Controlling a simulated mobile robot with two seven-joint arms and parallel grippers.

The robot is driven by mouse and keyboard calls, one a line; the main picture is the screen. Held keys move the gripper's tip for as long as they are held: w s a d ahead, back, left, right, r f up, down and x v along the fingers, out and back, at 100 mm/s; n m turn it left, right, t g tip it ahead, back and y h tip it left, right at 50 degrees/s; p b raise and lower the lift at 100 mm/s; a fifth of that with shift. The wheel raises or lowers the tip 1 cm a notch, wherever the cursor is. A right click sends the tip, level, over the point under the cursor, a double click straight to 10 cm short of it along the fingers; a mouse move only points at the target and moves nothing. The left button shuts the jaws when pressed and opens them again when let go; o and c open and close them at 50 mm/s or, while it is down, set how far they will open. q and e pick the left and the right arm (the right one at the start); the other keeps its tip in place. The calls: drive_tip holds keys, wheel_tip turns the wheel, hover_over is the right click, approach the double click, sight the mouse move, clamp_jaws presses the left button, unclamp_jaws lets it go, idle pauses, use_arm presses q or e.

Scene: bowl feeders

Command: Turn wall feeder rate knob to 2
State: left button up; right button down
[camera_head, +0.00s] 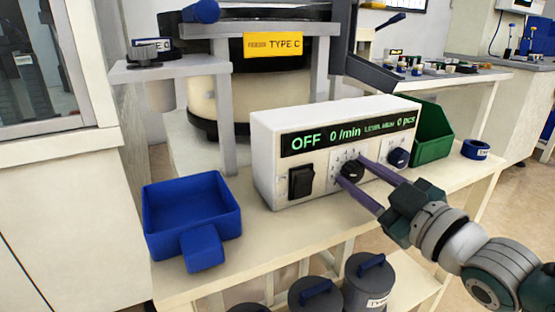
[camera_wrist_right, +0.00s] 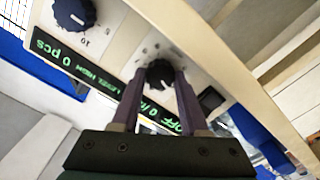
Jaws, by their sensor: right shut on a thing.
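A white control box (camera_head: 280,150) stands on the bench with a dark display strip (camera_head: 350,134) in green text: OFF, 0 /min, LEVEL HIGH, 0 pcs. A dark rate knob (camera_head: 352,171) sits in the middle of its front, with a small printed scale around it. My right gripper (camera_head: 354,170) is shut on this knob, one finger on each side. The right wrist view also shows the fingers (camera_wrist_right: 155,98) around the knob (camera_wrist_right: 159,74). The number that the knob points to cannot be read. My left gripper is not in view.
A second dark blue knob (camera_head: 398,158) is right of the held one, and a black switch (camera_head: 301,182) is left. A blue tray (camera_head: 190,206), green bin (camera_head: 433,133) and blue ring (camera_head: 476,149) share the bench. The TYPE C feeder (camera_head: 275,46) stands behind.

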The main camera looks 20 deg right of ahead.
drive_tip(key=shift+n, duration=0.3)
drive_tip(key=shift+c, duration=2.1)
unclamp_jaws()
drive_tip(key=shift+s+p, duration=0.3)
drive_tip(key=shift+s, duration=0.1)
drive_tip(key=s+p, duration=0.2)
drive_tip(key=s, duration=0.7)
drive_tip(key=shift+d+p, duration=0.35)
drive_tip(key=shift+d, duration=0.05)
